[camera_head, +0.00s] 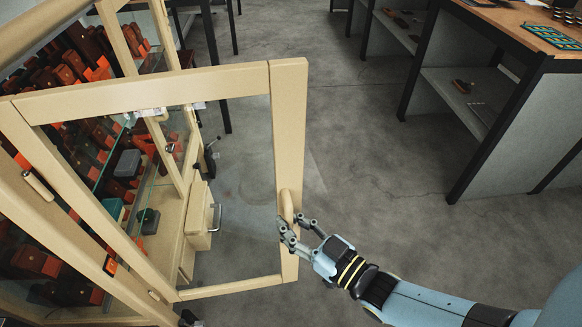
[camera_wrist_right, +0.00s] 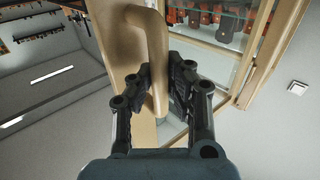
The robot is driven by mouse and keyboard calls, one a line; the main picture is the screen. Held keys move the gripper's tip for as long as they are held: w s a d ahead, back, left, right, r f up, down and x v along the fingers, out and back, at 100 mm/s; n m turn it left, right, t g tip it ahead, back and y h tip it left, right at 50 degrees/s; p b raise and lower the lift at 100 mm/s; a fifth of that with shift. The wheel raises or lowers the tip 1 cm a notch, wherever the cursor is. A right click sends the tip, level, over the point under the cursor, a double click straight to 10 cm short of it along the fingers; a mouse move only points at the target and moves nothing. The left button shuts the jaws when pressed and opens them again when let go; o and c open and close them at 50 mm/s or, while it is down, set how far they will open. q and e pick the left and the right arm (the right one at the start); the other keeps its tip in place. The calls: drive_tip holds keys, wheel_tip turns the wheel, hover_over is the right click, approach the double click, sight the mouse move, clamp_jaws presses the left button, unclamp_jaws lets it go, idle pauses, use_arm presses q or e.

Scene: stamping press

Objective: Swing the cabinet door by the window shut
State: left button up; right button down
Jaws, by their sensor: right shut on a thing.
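The cabinet door (camera_head: 289,140) is a pale wooden frame with a glass pane, and it stands swung open, away from the cabinet (camera_head: 150,130) on the left. Its wooden handle (camera_head: 286,206) is on the free edge of the door. My right gripper (camera_head: 290,234) is at this handle with its fingers closed around it. In the right wrist view the handle (camera_wrist_right: 157,60) runs down between the two dark fingers (camera_wrist_right: 158,95). My left gripper is not in view.
A workbench with dark legs and grey shelves (camera_head: 480,90) stands at the upper right. Grey floor (camera_head: 370,150) between them is clear.

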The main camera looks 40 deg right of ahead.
drive_tip(key=shift+w+d+r+b, duration=0.1)
drive_tip(key=shift+w+d+b, duration=0.45)
drive_tip(key=shift+w, duration=0.85)
drive_tip(key=shift+w+d+f+b, duration=0.1)
drive_tip(key=shift+w+d+b, duration=0.15)
drive_tip(key=shift+w+d, duration=0.8)
drive_tip(key=shift+w+d+r+b, duration=0.1)
drive_tip(key=shift+w+d+b, duration=0.3)
drive_tip(key=shift+w, duration=1.3)
drive_tip(key=w+d+b, duration=0.2)
drive_tip(key=w+b, duration=0.2)
drive_tip(key=w, duration=0.5)
drive_tip(key=shift+w, duration=0.2)
drive_tip(key=w+b, duration=0.5)
drive_tip(key=w, duration=0.4)
drive_tip(key=shift+w+a, duration=0.25)
drive_tip(key=shift+w, duration=0.05)
